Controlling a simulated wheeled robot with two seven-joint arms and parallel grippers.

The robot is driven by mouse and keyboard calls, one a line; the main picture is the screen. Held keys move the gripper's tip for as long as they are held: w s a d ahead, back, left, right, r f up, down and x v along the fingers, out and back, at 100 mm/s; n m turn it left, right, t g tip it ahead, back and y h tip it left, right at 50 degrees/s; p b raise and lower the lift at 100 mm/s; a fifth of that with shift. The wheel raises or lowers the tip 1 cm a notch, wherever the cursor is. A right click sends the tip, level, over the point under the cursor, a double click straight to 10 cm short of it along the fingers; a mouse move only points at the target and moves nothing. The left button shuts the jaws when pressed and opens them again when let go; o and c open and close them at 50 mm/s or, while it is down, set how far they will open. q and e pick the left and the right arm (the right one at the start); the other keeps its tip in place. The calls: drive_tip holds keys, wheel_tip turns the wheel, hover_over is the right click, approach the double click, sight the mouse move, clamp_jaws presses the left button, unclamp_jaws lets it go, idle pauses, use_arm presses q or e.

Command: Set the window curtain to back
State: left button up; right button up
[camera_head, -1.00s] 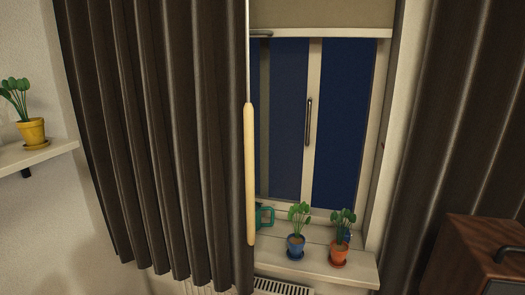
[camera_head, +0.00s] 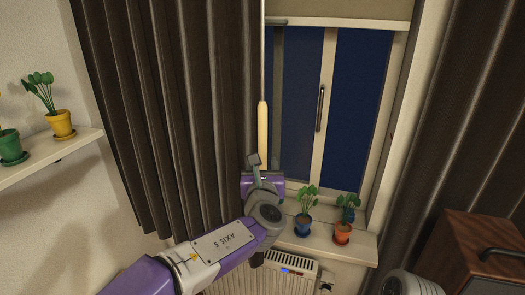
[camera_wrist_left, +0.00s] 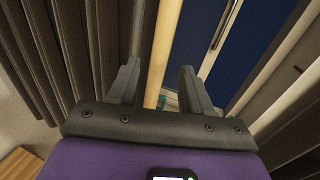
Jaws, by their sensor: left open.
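The dark, pleated window curtain (camera_head: 175,110) hangs at the left and covers the window's left side. A pale wooden wand (camera_head: 263,130) hangs upright by the curtain's right edge from a thin rod. My left gripper (camera_head: 254,158) is at the wand's lower part, which it hides in the head view. In the left wrist view my left gripper (camera_wrist_left: 160,80) is open, and the wand (camera_wrist_left: 164,50) runs between its two fingers with gaps beside it. Curtain folds (camera_wrist_left: 85,45) show to the left there. My right gripper is not in view.
A second dark curtain (camera_head: 455,110) hangs at the right. Potted plants (camera_head: 303,225) (camera_head: 343,232) stand on the window sill (camera_head: 325,248), above a radiator (camera_head: 270,277). A left shelf (camera_head: 50,158) holds potted plants. A brown wooden box (camera_head: 475,260) stands at lower right.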

sight(263, 154)
use_arm(q)
drive_tip(key=w+p, duration=0.1)
drive_tip(key=w, duration=0.6)
drive_tip(key=shift+w+p, duration=0.2)
drive_tip(key=shift+p, duration=0.1)
drive_tip(key=shift+c, duration=0.4)
clamp_jaws()
